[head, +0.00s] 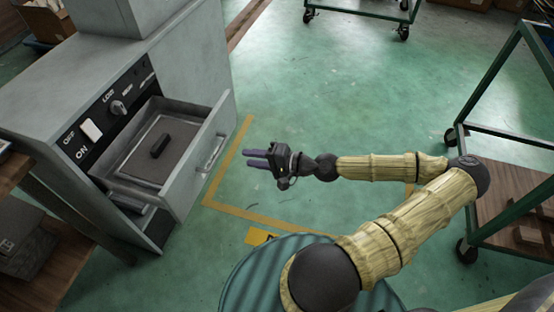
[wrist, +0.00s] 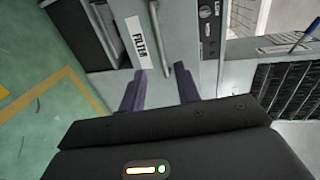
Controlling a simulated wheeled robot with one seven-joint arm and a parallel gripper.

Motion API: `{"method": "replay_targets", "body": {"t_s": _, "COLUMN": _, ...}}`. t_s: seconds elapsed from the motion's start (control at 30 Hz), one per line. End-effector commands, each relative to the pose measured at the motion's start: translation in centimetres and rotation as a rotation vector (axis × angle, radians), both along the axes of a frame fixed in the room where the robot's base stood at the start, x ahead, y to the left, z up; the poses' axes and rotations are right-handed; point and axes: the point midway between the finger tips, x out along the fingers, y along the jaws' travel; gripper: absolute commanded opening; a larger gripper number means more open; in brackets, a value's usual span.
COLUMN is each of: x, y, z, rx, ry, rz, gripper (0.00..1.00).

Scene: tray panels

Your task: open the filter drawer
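The filter drawer (head: 190,172) stands pulled well out of the grey cabinet (head: 190,60). Inside it lies a flat grey panel (head: 136,163) with a dark block-shaped grip on top. The drawer's bar handle (head: 213,153) is on its front face. In the wrist view the drawer front (wrist: 165,25) carries a white FILTER label (wrist: 139,42) beside the handle (wrist: 160,40). My gripper (head: 246,157) is open and empty, a short way to the right of the handle. In the wrist view its purple fingers (wrist: 159,72) are spread, with the handle's end showing between their tips.
A control panel (head: 121,91) with a knob and switch is above the drawer. A ribbed green drum (head: 243,283) stands below my arm. A green-framed cart (head: 507,195) is at right. Green floor right of the drawer is clear, marked with a yellow line (head: 230,165).

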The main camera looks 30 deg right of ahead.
Motion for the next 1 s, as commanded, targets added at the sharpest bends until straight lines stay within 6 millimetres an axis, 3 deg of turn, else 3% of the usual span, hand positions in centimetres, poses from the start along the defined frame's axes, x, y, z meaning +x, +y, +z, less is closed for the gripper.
{"method": "replay_targets", "body": {"t_s": 0.5, "x": -4.2, "y": -4.2, "z": 1.3, "rx": 0.001, "ry": -0.001, "rz": -0.005, "gripper": 0.32}}
{"method": "replay_targets", "body": {"t_s": 1.0, "x": -4.9, "y": -4.7, "z": 1.4, "rx": -0.001, "ry": -0.001, "rz": 0.000, "gripper": 0.32}}
